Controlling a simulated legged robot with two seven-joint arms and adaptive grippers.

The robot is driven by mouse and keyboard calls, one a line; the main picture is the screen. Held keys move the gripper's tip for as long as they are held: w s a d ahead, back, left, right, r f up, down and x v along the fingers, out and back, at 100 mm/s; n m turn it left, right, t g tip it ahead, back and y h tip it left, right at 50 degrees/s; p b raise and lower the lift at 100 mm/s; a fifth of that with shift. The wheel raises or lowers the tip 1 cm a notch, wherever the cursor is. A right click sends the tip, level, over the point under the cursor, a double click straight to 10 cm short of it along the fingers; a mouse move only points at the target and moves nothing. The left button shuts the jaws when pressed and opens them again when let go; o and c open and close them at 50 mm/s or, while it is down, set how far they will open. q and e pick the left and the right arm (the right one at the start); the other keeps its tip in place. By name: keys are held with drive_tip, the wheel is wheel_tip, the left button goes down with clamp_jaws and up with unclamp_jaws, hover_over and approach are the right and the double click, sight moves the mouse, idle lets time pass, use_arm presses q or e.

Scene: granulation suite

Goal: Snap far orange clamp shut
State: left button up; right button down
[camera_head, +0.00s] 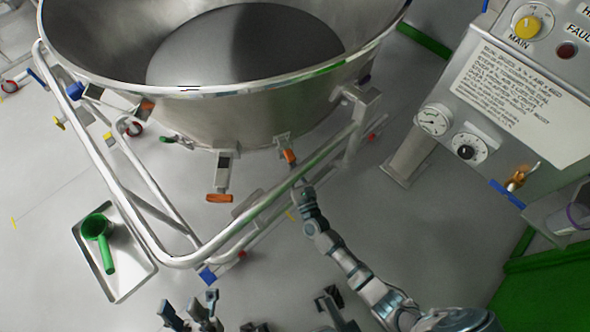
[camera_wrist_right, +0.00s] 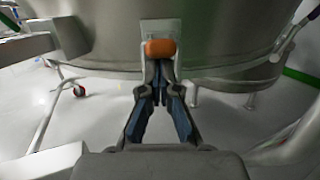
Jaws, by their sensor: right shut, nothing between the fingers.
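Three orange clamp handles show on the steel bowl: one at the left (camera_head: 147,105), one at the front (camera_head: 219,197) and one to its right (camera_head: 289,156). My right gripper (camera_head: 300,186) is just below the right-hand orange clamp. In the right wrist view that orange clamp (camera_wrist_right: 160,48) lies across a bright metal bracket, right above my shut fingertips (camera_wrist_right: 158,88). The fingers are empty; whether they touch the clamp I cannot tell. My left gripper (camera_head: 190,308) is low at the bottom edge, open and empty, away from the bowl.
A tubular steel rail (camera_head: 190,260) runs around the bowl (camera_head: 240,120), close to my right gripper. A tray (camera_head: 133,270) with a green scoop (camera_head: 98,228) lies at left. A control panel (camera_head: 510,100) stands at right.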

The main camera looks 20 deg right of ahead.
sight(292, 160)
wheel_tip(292, 160, up, 3)
drive_tip(key=shift+w+r, duration=0.15)
drive_tip(key=shift+r, duration=0.05)
drive_tip(key=shift+w+r+p, duration=0.1)
drive_tip(key=shift+r+p, duration=0.2)
drive_tip(key=shift+r, duration=0.1)
idle(0.6)
